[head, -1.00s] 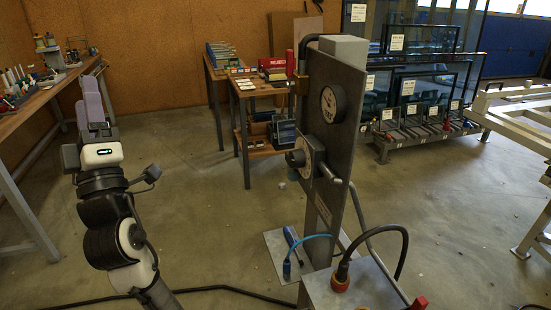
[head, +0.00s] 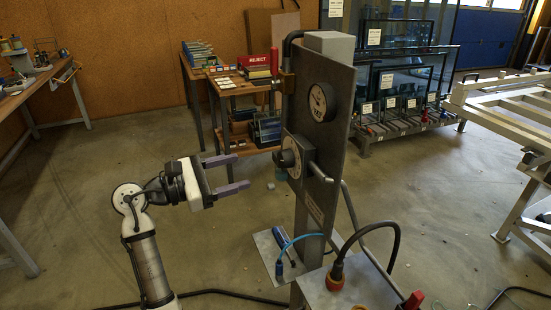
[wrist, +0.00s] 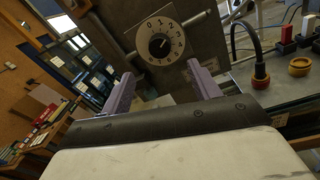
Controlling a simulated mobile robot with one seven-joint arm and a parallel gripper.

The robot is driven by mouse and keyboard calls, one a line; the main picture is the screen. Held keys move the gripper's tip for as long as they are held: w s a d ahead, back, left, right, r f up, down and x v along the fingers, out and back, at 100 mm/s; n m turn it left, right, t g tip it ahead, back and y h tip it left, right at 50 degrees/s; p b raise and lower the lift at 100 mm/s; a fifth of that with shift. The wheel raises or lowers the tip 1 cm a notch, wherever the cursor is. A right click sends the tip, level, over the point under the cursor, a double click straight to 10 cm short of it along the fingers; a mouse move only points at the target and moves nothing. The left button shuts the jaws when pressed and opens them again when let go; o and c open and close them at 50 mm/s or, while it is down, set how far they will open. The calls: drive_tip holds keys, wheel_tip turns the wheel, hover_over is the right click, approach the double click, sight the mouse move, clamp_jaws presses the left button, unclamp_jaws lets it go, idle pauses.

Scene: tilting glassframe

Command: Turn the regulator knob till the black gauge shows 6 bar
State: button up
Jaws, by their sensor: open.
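The black gauge (head: 322,102) is on the upper part of the upright metal panel (head: 340,130), with a pale face and dark rim. Its needle is too small to read. The regulator knob (head: 287,158) is dark and sticks out from a pale round dial lower on the panel. In the wrist view the knob (wrist: 158,46) sits in the centre of the numbered dial (wrist: 174,29). My gripper (head: 242,172) is open and empty, its two purple fingers pointing toward the knob from the left, apart from it. Both fingers show in the wrist view (wrist: 163,88), below the dial.
A grey box (head: 350,292) with a black hose stands in front. Tables with boxes stand behind. The floor left of the panel is clear.

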sight(281, 160)
drive_tip(key=p+x, duration=0.2)
drive_tip(key=x, duration=0.9)
drive_tip(key=shift+w+d, duration=0.15)
drive_tip(key=shift+d, duration=0.05)
drive_tip(key=shift+c, duration=0.3)
drive_tip(key=c, duration=0.9)
